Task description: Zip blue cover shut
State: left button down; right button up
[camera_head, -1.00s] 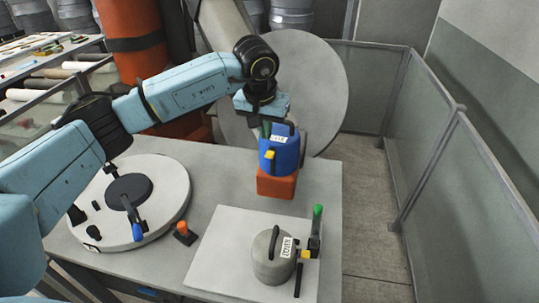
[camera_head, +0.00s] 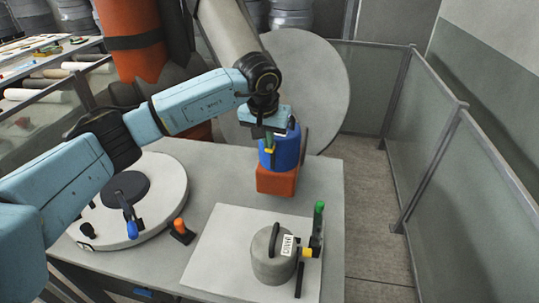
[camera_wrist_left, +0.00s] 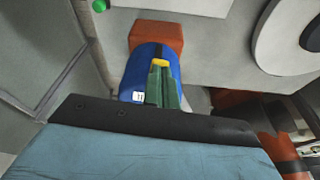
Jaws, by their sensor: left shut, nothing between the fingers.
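The blue cover (camera_head: 290,150) is a rounded blue body on an orange block (camera_head: 277,180) at the table's back right. It has a white label and a small yellow tab (camera_head: 269,151) on its front left side. My left gripper (camera_head: 269,145) is over the cover's front and hides part of its top. In the left wrist view, its green fingers (camera_wrist_left: 162,75) are together in front of the blue cover (camera_wrist_left: 143,68). The yellow tab (camera_wrist_left: 160,63) shows right at their tips; I cannot tell whether they touch it. My right gripper is not in view.
A round white mould (camera_head: 165,205) lies left, beside an orange-tipped item (camera_head: 180,229). A large disc (camera_head: 320,90) stands behind.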

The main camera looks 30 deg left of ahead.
pick_arm(q)
jog(key=shift+w+f, duration=0.1)
jog(key=shift+f, duration=0.35)
notch_tip(320, 180, down, 8)
jog(key=b, duration=0.6)
jog(key=shift+s+f, duration=0.25)
jog(key=shift+s, duration=0.1)
jog(key=shift+s+d+r+p, duration=0.15)
jog(key=shift+s+r, duration=0.15)
jog(key=shift+s, duration=0.3)
jog(key=shift+s+d+r+p, duration=0.15)
jog(key=shift+s+r, duration=0.15)
jog(key=shift+s, duration=0.3)
